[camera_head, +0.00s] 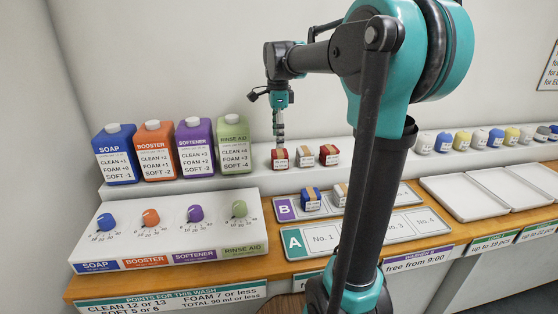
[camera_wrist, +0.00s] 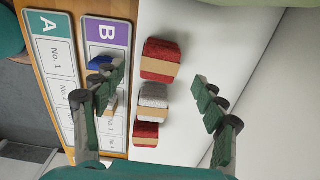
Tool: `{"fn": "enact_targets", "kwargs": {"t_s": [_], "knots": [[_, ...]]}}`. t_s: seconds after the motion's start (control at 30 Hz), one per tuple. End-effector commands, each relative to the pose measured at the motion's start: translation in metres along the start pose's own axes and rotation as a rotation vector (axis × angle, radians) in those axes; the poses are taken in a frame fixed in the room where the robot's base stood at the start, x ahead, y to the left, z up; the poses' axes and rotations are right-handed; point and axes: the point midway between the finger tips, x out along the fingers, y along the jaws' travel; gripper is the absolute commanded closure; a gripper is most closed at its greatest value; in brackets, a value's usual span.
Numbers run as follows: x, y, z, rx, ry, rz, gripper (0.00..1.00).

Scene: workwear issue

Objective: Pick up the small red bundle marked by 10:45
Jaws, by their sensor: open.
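Two red bundles with tan bands and white labels sit on the white ledge; the label print is too small to read. The left red bundle (camera_head: 279,158) is at the top in the wrist view (camera_wrist: 160,62), where it looks larger. The right red bundle (camera_head: 329,154) is lower there (camera_wrist: 146,133) and looks smaller. A grey bundle (camera_head: 305,157) sits between them. My gripper (camera_head: 279,136) points down just above the left red bundle. In the wrist view my open gripper (camera_wrist: 158,82) has its fingers either side of the row, nothing held.
A blue bundle (camera_head: 311,199) and a grey one (camera_head: 341,194) lie on tray B (camera_head: 285,209). Tray A (camera_head: 350,232) looks empty. Four bottles (camera_head: 175,151) stand left of my gripper. Several bundles (camera_head: 465,140) line the ledge's right side. White trays (camera_head: 462,197) at right are empty.

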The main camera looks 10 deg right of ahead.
Motion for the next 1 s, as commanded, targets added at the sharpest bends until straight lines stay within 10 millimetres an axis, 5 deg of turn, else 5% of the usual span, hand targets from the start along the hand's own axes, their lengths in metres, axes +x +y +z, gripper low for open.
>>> {"fn": "enact_targets", "kwargs": {"t_s": [0.7,1.0], "knots": [[0.08,-0.001,-0.005,0.0,0.0,0.0,0.28],[0.086,-0.001,-0.005,0.0,0.0,0.0,0.28]]}}
